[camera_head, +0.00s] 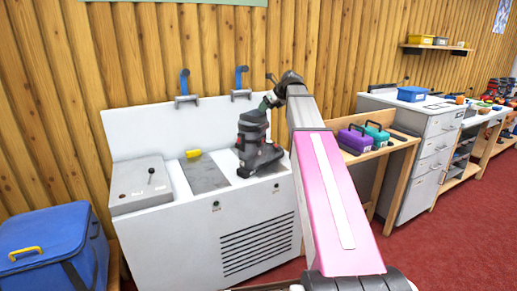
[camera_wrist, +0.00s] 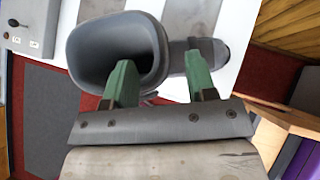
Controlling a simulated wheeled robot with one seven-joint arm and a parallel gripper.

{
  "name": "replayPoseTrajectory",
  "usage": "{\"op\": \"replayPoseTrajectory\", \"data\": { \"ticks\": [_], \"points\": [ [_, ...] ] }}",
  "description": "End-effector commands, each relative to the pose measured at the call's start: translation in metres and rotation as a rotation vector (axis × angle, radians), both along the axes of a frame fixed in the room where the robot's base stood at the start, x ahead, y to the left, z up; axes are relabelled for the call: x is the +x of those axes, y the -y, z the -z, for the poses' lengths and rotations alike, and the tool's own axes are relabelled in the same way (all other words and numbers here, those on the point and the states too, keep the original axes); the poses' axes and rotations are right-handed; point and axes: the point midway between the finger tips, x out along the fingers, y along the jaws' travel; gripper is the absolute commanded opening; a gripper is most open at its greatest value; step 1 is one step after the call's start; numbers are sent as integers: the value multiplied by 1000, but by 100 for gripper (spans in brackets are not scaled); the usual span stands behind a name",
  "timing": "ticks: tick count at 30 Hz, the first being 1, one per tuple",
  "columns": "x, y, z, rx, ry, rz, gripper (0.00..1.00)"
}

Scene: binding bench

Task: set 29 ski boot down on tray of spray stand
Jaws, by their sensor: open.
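In the wrist view the boot's open cuff (camera_wrist: 112,40) is below my gripper (camera_wrist: 160,80), whose green fingers are apart. The left finger is over the cuff opening and the right one is outside, over the toe side. I cannot tell whether either finger touches the boot. The boot hides much of the tray.
A left grey plate (camera_head: 203,172) has a yellow object (camera_head: 194,153) at its back. Blue-handled clamps (camera_head: 185,84) rise behind. A wooden bench at right holds purple (camera_head: 355,138) and teal cases (camera_head: 376,133).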

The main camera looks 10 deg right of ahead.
Motion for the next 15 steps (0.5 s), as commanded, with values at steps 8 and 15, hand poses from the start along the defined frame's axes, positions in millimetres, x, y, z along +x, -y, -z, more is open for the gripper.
{"op": "replayPoseTrajectory", "data": {
  "ticks": [8, 15],
  "points": [
    [19, -15, 23, 0, -1, -1, 52],
    [27, -23, 35, -1, -1, 0, 52]
  ]
}}
